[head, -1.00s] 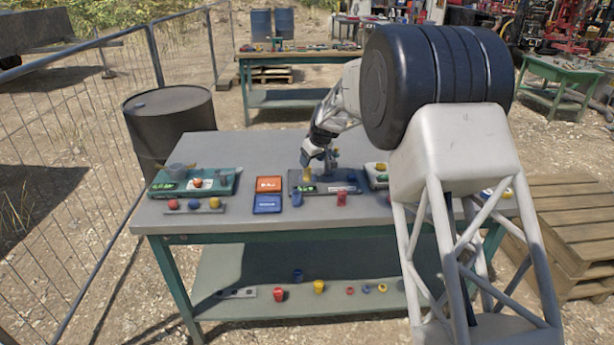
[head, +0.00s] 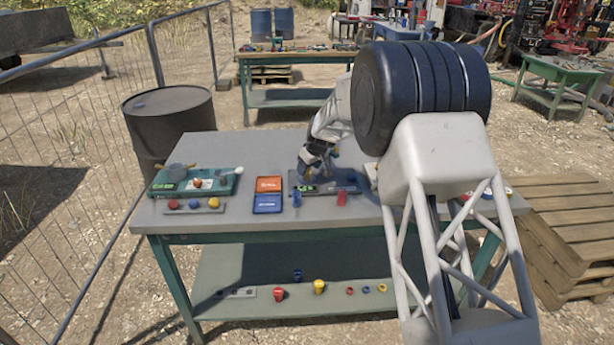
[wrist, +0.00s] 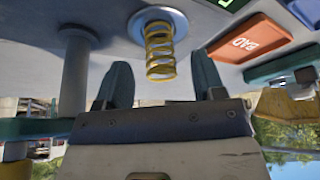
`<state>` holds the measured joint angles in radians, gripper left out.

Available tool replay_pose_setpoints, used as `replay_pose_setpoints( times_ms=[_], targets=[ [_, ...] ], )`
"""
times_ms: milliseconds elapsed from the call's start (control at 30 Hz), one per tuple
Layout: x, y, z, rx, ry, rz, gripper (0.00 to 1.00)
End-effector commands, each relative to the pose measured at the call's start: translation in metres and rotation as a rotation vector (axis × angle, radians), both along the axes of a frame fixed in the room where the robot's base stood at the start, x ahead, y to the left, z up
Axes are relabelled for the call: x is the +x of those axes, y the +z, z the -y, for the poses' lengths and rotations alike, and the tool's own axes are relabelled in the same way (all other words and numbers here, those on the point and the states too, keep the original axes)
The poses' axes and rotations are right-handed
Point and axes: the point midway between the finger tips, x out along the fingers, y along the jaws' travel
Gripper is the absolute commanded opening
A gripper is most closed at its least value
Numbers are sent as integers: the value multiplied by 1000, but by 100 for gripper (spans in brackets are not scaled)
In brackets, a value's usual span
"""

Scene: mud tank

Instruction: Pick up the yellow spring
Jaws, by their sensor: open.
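The yellow spring (wrist: 160,52) shows in the wrist view as an open coil on a round grey mount. My gripper (wrist: 160,72) is open, with one finger on each side of the spring in that view; a gap shows between the spring and each finger. In the head view my gripper (head: 318,166) is low over the grey tray (head: 347,188) with the green display, at the middle of the table. There my gripper mostly hides the spring, and I cannot tell whether they touch.
A blue post (head: 297,199) and a red piece (head: 342,198) stand at the tray's front. An orange bin (head: 269,184) and a blue bin (head: 267,204) lie left of it. A teal tray (head: 226,184) is farther left. In the wrist view a grey post (wrist: 75,75) stands left of my fingers.

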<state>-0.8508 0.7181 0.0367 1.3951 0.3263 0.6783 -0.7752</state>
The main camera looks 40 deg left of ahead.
Motion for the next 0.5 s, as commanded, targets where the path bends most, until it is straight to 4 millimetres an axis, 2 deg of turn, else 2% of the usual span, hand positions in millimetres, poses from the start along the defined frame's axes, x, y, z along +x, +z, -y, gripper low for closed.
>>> replay_pose_setpoints(
  times_ms=[233, 500],
  targets=[
    [0, -24, -8, -1, 0, -1, 63],
    [1, -30, -11, 0, 0, 0, 63]
  ],
)
